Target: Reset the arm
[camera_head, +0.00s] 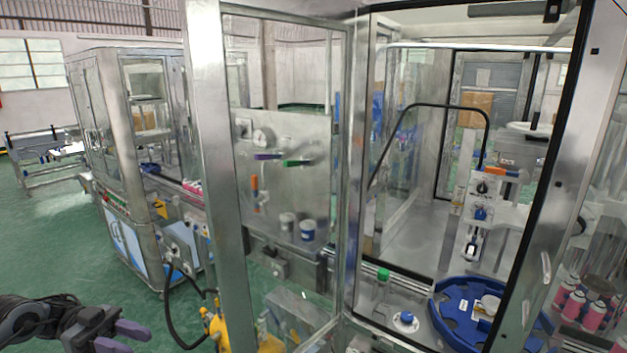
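My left gripper (138,340) is at the bottom left corner, with its arm coming in from the left edge. It has two purple fingertips, with a gap between them and nothing held. It is in front of the green floor, clear of the machine. The lower finger is partly cut off by the bottom edge. My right arm and gripper are out of view.
A glass door (205,150) with a metal frame stands open at the centre. Pink cans (573,305) stand at right. A yellow hose unit (217,325) is near the gripper.

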